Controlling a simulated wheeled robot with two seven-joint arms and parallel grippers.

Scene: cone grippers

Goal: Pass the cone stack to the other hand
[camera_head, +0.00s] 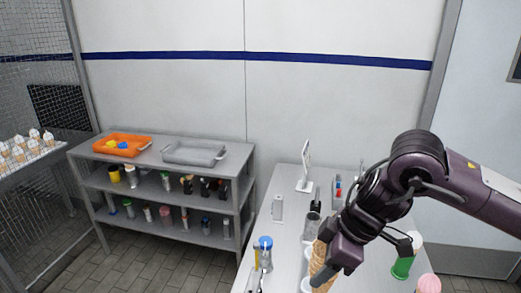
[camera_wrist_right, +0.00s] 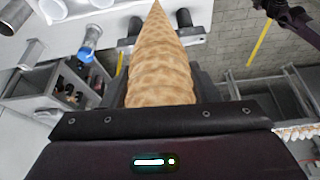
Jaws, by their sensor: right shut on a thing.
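The cone stack (camera_head: 318,262) is a column of nested tan waffle cones at the lower middle of the head view, above or beside the table's front part. My right gripper (camera_head: 328,262) is shut on it. In the right wrist view the cone stack (camera_wrist_right: 160,75) extends away from the gripper with its pointed end at the top, and grey finger parts show on both sides of it. My left gripper is absent from the head view. A dark arm part (camera_wrist_right: 288,16) at the top right of the wrist view may be my left one; its jaws are unclear.
A light table (camera_head: 285,222) carries a blue-lidded container (camera_head: 265,245), a white stand (camera_head: 306,175), a green cup (camera_head: 403,266) and a pink-topped item (camera_head: 428,284).

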